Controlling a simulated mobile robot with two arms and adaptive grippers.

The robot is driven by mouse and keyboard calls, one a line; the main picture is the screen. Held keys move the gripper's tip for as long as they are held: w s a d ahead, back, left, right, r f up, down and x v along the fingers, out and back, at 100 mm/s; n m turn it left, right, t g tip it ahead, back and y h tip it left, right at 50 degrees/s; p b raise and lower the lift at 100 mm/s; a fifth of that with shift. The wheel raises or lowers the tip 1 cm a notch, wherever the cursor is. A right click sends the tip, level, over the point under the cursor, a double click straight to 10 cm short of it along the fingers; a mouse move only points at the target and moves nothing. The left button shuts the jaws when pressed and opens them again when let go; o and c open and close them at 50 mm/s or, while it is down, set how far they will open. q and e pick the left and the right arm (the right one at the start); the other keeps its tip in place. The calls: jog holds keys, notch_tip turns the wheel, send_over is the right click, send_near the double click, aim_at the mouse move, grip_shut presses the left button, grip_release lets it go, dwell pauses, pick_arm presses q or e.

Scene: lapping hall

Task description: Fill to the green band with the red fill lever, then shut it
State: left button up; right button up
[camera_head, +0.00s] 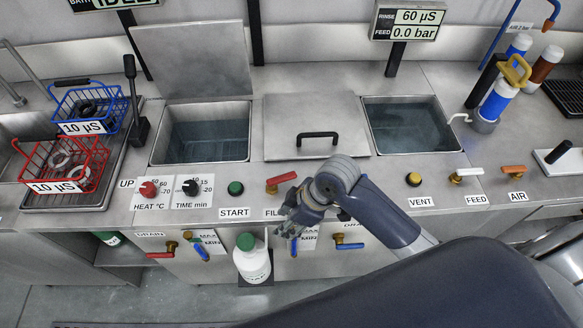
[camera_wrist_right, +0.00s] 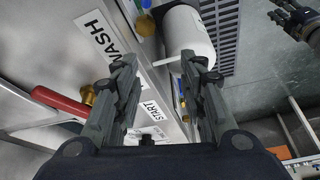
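The red fill lever (camera_head: 281,178) lies roughly level on the counter front, above a partly covered FILL label (camera_head: 272,212). A red lever on a brass fitting also shows at the left of the wrist view (camera_wrist_right: 60,102). My right gripper (camera_head: 287,220) is below and right of the lever in the head view, apart from it. In the wrist view its two fingers (camera_wrist_right: 158,72) are spread with nothing between them. A dark gripper, likely my left (camera_wrist_right: 292,18), shows partly at the top right there. MAX/MIN plates (camera_head: 308,240) sit on the front; I cannot make out a green band.
An open tank of water (camera_head: 205,132) is left, a lidded tank (camera_head: 315,125) in the middle, a rinse tank (camera_head: 410,125) right. A white bottle (camera_head: 252,262) stands below the counter edge near my gripper. Drain levers (camera_head: 348,244) stick out from the front.

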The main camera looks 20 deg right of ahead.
aim_at(289, 175)
jog(key=w+r+n, duration=0.1)
jog(key=w, duration=0.1)
jog(key=w+d+r+n+g, duration=0.1)
jog(key=w, duration=0.1)
jog(key=w+d+n, duration=0.1)
jog(key=w, duration=0.1)
jog(key=shift+w+d+r+n, duration=0.1)
jog(key=shift+d+r+n, duration=0.15)
jog(key=shift+r+n, duration=0.15)
jog(key=w+d+r+n+g, duration=0.1)
jog(key=w+d+r+n, duration=0.2)
jog(key=w+d+r, duration=0.45)
jog(key=x, duration=0.3)
jog(key=p+x, duration=0.1)
jog(key=x, duration=0.2)
jog(key=s+a+p+x, duration=0.1)
jog(key=x, duration=0.3)
jog(key=shift+r, duration=0.2)
grip_shut()
jog(key=shift+a+y, duration=0.1)
jog(key=shift+y, duration=0.2)
